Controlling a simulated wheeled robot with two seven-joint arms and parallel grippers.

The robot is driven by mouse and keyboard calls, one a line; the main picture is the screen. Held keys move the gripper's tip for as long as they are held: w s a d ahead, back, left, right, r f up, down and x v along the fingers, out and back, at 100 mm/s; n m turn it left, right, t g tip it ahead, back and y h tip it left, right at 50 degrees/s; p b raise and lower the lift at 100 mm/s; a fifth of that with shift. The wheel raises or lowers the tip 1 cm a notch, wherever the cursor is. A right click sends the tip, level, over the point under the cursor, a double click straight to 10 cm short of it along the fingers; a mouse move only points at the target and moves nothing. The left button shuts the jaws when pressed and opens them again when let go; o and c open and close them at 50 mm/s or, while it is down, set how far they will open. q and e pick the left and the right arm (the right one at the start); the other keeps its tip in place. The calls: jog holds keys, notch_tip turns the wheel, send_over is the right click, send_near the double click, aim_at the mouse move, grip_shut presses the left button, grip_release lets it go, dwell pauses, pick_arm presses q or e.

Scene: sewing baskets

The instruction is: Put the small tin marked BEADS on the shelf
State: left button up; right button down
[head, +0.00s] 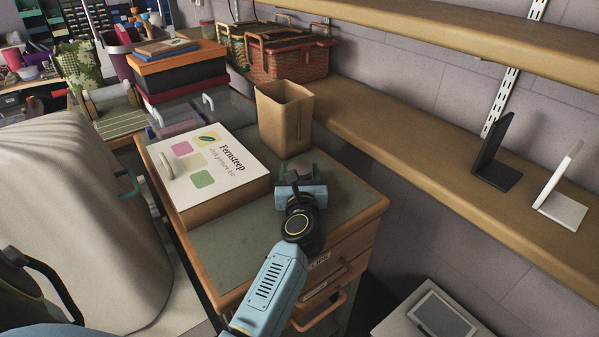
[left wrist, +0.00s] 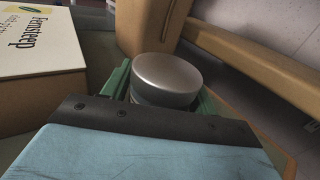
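A small round tin with a silver lid (left wrist: 168,78) sits between the green fingers of my left gripper (head: 298,174). In the left wrist view the fingers lie against both sides of the tin, and the lid overlaps them. In the head view the tin is small and dark at the cabinet top's right end; any marking on it is hidden, and I cannot tell whether it touches the top. The wooden shelf (head: 415,172) runs along the wall to the right, higher than the cabinet top. My right gripper is not in view.
A white-lidded Fernsteep box (head: 232,166) lies on the green-topped cabinet (head: 225,255). A tan bin (head: 284,118) stands behind the tin. The shelf holds baskets (head: 290,55), a black stand (head: 493,158) and a white stand (head: 560,195). Its middle stretch is clear. Another shelf (head: 470,32) hangs above.

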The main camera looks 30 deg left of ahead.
pick_arm(q)
jog(key=shift+o, duration=1.1)
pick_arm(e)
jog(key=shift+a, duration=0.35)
pick_arm(q)
jog(key=shift+r, duration=0.15)
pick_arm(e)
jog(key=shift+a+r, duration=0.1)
